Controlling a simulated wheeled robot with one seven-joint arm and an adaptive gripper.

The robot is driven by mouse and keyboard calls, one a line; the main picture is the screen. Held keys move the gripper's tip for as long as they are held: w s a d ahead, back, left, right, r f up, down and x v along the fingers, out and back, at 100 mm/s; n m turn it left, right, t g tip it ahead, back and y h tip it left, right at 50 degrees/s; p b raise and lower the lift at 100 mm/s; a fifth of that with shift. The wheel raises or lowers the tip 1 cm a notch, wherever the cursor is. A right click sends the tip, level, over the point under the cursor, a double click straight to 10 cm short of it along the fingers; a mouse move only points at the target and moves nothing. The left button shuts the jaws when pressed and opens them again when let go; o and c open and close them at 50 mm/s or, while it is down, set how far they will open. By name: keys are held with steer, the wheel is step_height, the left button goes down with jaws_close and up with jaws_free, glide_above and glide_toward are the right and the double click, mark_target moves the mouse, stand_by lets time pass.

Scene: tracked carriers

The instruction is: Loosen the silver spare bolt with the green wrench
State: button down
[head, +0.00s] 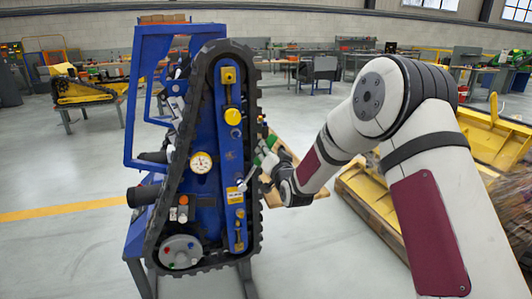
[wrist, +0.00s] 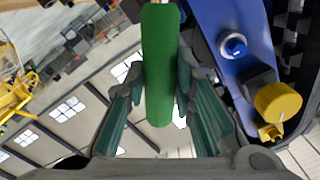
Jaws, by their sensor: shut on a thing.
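My gripper (head: 270,164) is at the right side of the blue tracked carrier. In the wrist view my gripper (wrist: 163,75) is shut on the green handle of the wrench (wrist: 158,70). The wrench (head: 244,183) shows its silver head in the head view, tilted down and left over the lower part of the blue panel, by a yellow label. The silver spare bolt is not clearly made out. I cannot tell whether the wrench head sits around it. In the wrist view the wrench head is beyond the top edge.
The tracked carrier (head: 207,130) stands upright in a blue frame. A black track surrounds the panel. Yellow machinery (head: 375,205) lies to the right.

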steer(key=shift+d+f, duration=0.1)
steer(key=shift+d, duration=0.05)
steer(key=shift+s, duration=0.15)
steer(key=shift+p+v, duration=0.75)
steer(key=shift+v, duration=0.9)
steer(key=p+v, duration=0.1)
steer(key=v, duration=0.3)
steer(key=shift+p, duration=0.4)
steer(key=shift+d, duration=0.1)
